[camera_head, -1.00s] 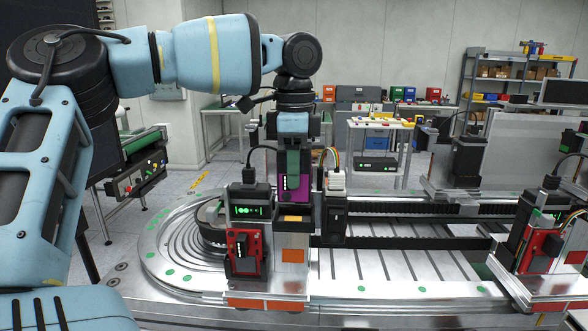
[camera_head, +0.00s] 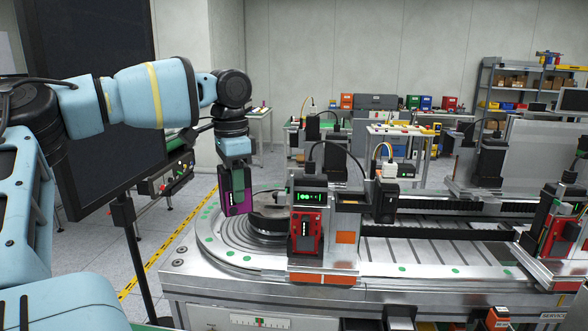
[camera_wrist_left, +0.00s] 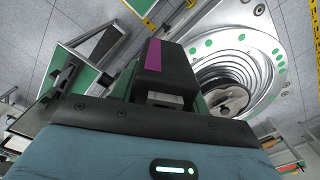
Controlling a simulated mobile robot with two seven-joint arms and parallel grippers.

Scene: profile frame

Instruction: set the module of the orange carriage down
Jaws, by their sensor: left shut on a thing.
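My left gripper (camera_head: 236,168) is shut on a black module with a purple face (camera_head: 238,208). It holds the module upright in the air, over the left part of the round table end and left of the orange carriage. In the left wrist view, the module (camera_wrist_left: 165,68) sits between the fingers (camera_wrist_left: 160,95). The orange carriage (camera_head: 345,238), with an orange label and orange lower strips, stands on the track. It carries a red-and-black unit (camera_head: 306,232) and a black unit with green lights (camera_head: 309,197). Its bay beside these looks empty. My right gripper is out of view.
The round ringed track end (camera_head: 215,237) lies below and behind the module. Another carriage with a red unit (camera_head: 558,237) stands at the right. A dark panel on a post (camera_head: 97,110) rises at the left. Yellow floor tape (camera_head: 165,245) runs left of the machine.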

